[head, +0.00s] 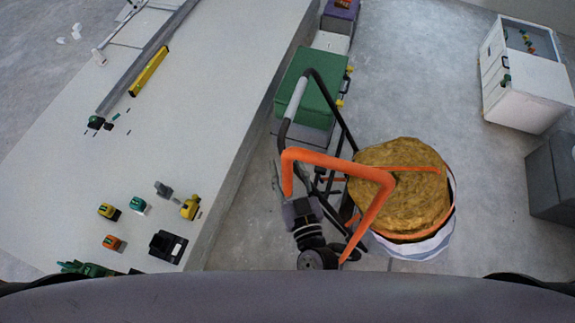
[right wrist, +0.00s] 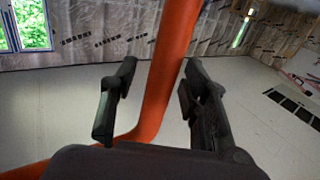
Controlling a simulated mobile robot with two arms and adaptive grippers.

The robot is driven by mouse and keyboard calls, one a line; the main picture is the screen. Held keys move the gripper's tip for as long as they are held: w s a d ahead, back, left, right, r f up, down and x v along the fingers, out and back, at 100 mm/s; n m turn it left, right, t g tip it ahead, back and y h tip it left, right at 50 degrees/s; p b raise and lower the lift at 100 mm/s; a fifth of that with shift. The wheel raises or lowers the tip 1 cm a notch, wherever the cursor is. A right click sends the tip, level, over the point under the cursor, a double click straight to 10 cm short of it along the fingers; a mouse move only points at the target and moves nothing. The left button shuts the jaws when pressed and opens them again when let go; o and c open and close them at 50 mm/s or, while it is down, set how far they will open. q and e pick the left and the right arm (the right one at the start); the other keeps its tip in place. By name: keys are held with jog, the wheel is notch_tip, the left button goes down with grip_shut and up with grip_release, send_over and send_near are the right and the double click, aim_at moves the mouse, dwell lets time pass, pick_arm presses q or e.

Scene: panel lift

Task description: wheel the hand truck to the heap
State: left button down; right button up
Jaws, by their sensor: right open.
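The hand truck's bent orange tube frame (head: 330,165) stands in the middle of the head view, with black bars and wheel parts below it. A yellow-brown fibrous roll (head: 402,185) in a white and blue wrapper stands at its right; I cannot tell whether it rests on the truck. My right gripper (head: 281,180) is at the left end of the orange tube. In the right wrist view the tube (right wrist: 168,75) runs between the open fingers of the gripper (right wrist: 155,95), with gaps beside it. My left gripper is not in view. No heap can be made out clearly.
A long pale bench (head: 150,130) with several small tools lies at left. A green case (head: 308,88) on a grey box stands beyond the truck. A white cabinet (head: 525,90) and a dark grey box (head: 552,175) stand at right. Floor between (head: 420,80) is clear.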

jog(key=shift+w, duration=0.2)
grip_shut()
dwell(0.5)
dwell(0.3)
